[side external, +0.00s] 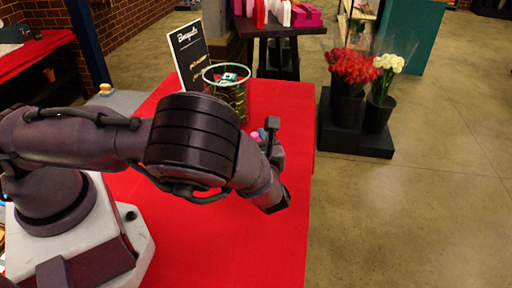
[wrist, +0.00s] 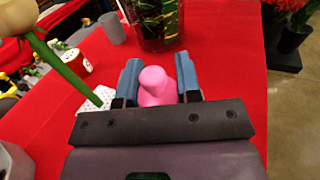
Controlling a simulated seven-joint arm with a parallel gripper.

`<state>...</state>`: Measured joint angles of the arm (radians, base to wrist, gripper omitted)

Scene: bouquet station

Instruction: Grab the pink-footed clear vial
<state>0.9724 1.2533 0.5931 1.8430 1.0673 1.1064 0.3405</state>
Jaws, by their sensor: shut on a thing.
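A pink rounded piece (wrist: 155,88), which looks like part of the pink-footed vial, sits between the two blue fingers of my gripper (wrist: 158,78) in the wrist view. The fingers are shut on it. Its clear part cannot be made out, and my gripper's dark body hides its near side. In the side external view my gripper (side external: 271,140) is over the right part of the red table, with a bit of pink (side external: 256,136) showing beside it; my arm hides much of this area.
A glass vase (side external: 241,101) with greenery stands just beyond my gripper, in front of a black sign (side external: 188,52).

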